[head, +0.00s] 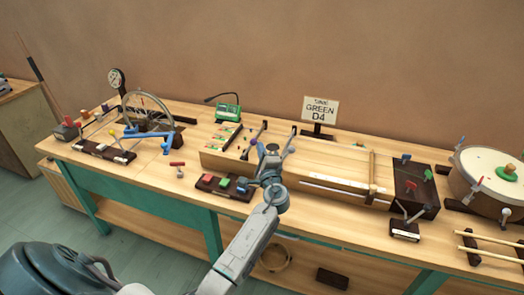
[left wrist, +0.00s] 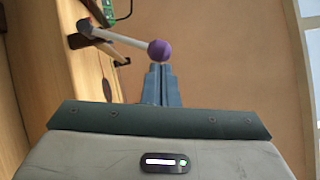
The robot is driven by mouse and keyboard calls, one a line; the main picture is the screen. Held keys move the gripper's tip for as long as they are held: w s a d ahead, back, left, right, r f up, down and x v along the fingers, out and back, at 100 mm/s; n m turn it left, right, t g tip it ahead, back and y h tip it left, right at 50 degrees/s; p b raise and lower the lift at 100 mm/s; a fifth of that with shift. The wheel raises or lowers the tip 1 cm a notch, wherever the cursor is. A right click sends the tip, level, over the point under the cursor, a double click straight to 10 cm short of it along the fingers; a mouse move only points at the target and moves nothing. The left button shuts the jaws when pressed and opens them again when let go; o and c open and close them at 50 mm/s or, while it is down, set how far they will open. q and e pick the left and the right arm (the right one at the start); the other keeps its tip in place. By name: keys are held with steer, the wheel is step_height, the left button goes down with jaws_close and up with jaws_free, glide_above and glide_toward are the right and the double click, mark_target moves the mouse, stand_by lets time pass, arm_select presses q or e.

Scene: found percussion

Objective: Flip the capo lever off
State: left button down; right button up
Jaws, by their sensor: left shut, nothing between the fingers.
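A pale rod with a purple ball knob, which looks like the capo lever, stands on the long wooden string box (head: 330,190). Its purple knob (head: 254,142) shows just left of my left gripper (head: 262,150) in the head view. In the left wrist view the purple knob (left wrist: 159,50) sits right at the tips of my left gripper (left wrist: 160,68), with the rod slanting up and left to a dark mount (left wrist: 82,36). The fingers are together and empty. Whether they touch the knob I cannot tell. My right gripper is out of view.
A block with coloured buttons (head: 225,186) lies front left of the box. A dark box with levers (head: 415,188) and a drum (head: 488,180) are at right.

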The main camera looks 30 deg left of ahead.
arm_select(q)
steer(key=s+a+r+n+g+h+p, duration=0.2)
steer(key=a+r+n+g+h+p, duration=0.1)
steer(key=a+n+p, duration=0.5)
steer(key=shift+s+a+r+h+p, duration=0.15)
steer(key=shift+a+r+h+p, duration=0.1)
steer(key=shift+a+h+p, duration=0.55)
stand_by(0.6)
